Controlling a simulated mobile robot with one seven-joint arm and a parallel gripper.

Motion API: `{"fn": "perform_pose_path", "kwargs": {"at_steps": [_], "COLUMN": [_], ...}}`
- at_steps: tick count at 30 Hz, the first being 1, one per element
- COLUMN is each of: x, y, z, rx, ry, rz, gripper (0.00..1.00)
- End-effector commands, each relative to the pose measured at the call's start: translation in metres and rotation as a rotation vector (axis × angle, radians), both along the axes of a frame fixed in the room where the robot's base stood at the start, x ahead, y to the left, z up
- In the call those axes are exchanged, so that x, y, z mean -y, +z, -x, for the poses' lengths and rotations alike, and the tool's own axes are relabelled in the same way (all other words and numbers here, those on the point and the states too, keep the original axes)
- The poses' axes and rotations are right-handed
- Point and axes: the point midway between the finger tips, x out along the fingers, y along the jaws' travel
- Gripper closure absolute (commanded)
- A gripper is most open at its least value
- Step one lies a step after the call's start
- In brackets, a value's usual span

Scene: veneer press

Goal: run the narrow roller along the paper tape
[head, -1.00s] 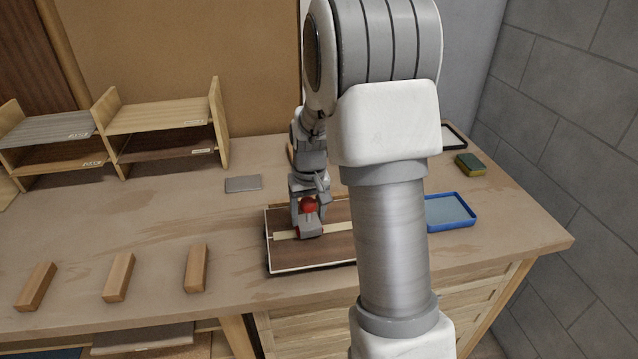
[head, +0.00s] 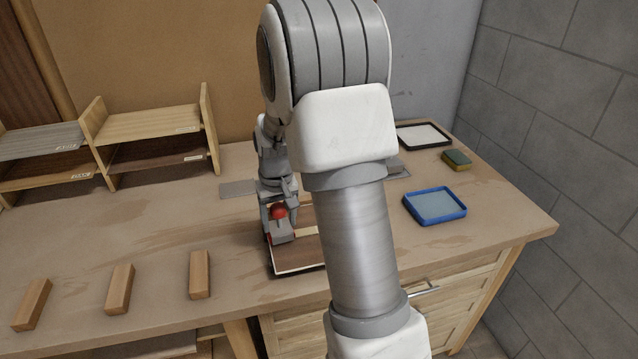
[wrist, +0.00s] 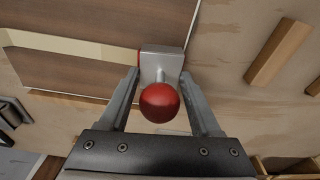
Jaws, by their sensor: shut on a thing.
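The narrow roller has a grey body (wrist: 161,63), a red knob (wrist: 160,102) and a sliver of red wheel at its left side in the wrist view. My gripper (wrist: 160,80) is shut on the roller, a finger on each side; it also shows in the head view (head: 279,222). The cream paper tape (wrist: 70,47) runs across a dark brown veneer panel (wrist: 85,75) up to the roller. The roller sits at the panel's end edge, at the left in the head view. My arm hides much of the panel there; a piece of tape (head: 306,231) shows.
Several wooden blocks (head: 200,274) lie along the bench front at left. A blue tray (head: 435,206), a sponge (head: 457,160) and a black-framed tray (head: 424,136) are at right. A grey plate (head: 238,189) lies behind the panel. Wooden shelves (head: 152,118) stand at back left.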

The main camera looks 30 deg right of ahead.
Motion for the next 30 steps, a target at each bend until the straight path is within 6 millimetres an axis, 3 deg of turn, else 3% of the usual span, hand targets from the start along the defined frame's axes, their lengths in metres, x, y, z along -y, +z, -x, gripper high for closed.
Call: {"fn": "perform_pose_path", "kwargs": {"at_steps": [4, 8, 30], "x": [-0.001, -0.001, -0.004], "y": [0.004, 0.032, 0.081], "z": [-0.001, -0.002, -0.005], "rx": [0.000, 0.005, 0.002], "ry": [0.000, 0.000, 0.002], "rz": [0.000, 0.001, 0.001], "gripper": [1.00, 1.00, 1.00]}}
